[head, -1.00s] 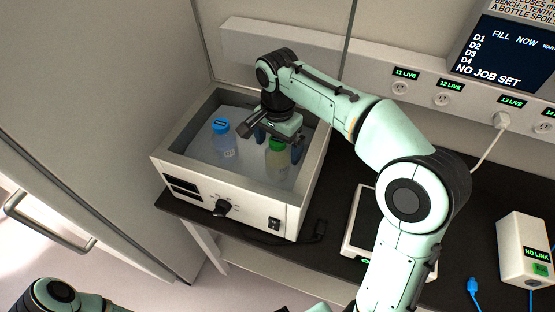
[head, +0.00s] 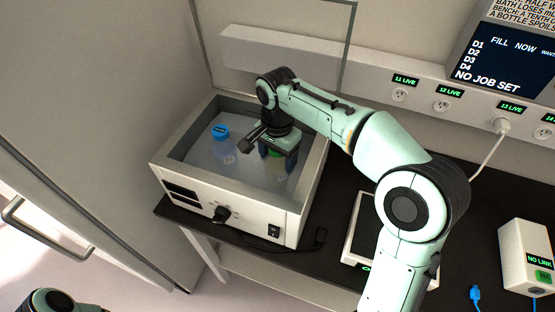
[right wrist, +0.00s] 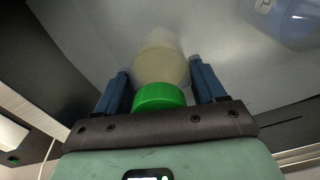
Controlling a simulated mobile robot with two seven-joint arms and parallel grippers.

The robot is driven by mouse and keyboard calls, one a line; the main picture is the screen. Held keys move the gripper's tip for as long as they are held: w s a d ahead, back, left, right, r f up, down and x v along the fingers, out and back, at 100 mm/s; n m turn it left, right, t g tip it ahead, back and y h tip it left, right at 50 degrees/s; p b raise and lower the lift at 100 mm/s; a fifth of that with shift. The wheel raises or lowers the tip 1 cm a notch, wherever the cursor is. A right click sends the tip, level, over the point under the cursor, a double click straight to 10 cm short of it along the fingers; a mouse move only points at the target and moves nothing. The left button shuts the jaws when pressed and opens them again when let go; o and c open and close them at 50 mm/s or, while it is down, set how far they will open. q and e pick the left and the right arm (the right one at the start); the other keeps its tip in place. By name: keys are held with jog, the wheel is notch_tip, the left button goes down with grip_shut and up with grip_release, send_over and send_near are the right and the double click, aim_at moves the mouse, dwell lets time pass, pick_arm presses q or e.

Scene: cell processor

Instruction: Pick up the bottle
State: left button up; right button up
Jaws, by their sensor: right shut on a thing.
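A bottle with a green cap (head: 273,154) stands in the water bath (head: 228,193). My right gripper (head: 277,161) reaches down from above and is shut on this bottle, one blue finger on each side. In the right wrist view the green cap (right wrist: 160,97) and pale yellowish body sit between the fingers. The gripper hides much of the cap in the head view. A second bottle, with a blue cap (head: 221,132), stands to the left in the bath, apart from the gripper. It shows in part in the right wrist view (right wrist: 288,20). My left gripper is out of view.
The bath's raised walls surround both bottles. A clear pane (head: 290,35) stands behind the bath. On the dark bench to the right are a flat white device (head: 354,240) and a white "NO LINK" box (head: 525,250). A socket rail (head: 425,88) runs along the wall.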

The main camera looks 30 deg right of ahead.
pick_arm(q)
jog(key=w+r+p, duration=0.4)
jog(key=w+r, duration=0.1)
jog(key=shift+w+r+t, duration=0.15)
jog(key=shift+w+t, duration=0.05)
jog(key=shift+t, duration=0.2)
pick_arm(e)
notch_tip(320, 180, up, 20)
jog(key=o, duration=0.6)
jog(key=c, duration=0.9)
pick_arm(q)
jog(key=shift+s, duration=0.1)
pick_arm(e)
jog(key=shift+o, duration=0.2)
jog(key=shift+f, duration=0.1)
